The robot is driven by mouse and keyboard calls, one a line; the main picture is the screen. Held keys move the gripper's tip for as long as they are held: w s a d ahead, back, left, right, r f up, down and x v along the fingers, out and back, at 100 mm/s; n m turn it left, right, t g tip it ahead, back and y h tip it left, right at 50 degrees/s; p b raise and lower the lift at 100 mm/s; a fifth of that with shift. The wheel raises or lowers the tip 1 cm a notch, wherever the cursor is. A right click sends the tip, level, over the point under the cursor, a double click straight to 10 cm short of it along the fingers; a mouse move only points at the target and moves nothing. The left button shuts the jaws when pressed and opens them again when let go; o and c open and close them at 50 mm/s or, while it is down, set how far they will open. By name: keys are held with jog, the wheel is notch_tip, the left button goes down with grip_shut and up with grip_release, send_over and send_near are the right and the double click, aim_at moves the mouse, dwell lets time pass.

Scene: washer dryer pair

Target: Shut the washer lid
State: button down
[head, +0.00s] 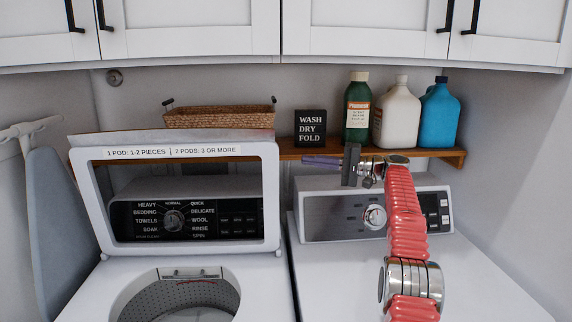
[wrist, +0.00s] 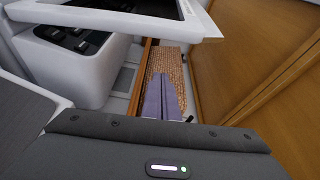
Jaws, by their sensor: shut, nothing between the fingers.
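The washer lid (head: 183,150) stands open and upright at the back of the washer (head: 180,272), with its drum opening uncovered. The lid is a white frame around a window, with a label strip along its top. My gripper (head: 308,160) has purple fingers, closed together and pointing left, just right of the lid's upper right corner. A gap shows between them. In the wrist view the fingers (wrist: 166,80) point toward the basket, and the lid (wrist: 110,18) crosses the top, apart from them. The fingers seem level with the space behind the lid.
A wooden shelf (head: 290,153) behind the machines holds a wicker basket (head: 220,117), a black sign (head: 310,127) and green, white and blue bottles. The dryer (head: 330,270) stands on the right under my arm. White cabinets (head: 380,30) hang above. An ironing board (head: 52,220) leans at left.

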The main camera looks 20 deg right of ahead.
jog(key=x, duration=0.8)
jog(key=shift+a, duration=0.2)
jog(key=shift+s, duration=0.1)
dwell(0.3)
jog(key=shift+s+a+f, duration=0.1)
jog(key=shift+s, duration=0.4)
jog(key=shift+s+a+f, duration=0.1)
jog(key=shift+s, duration=0.5)
jog(key=shift+s+a, duration=0.15)
jog(key=shift+s, duration=0.45)
jog(key=shift+a, duration=0.15)
jog(key=shift+s, duration=0.2)
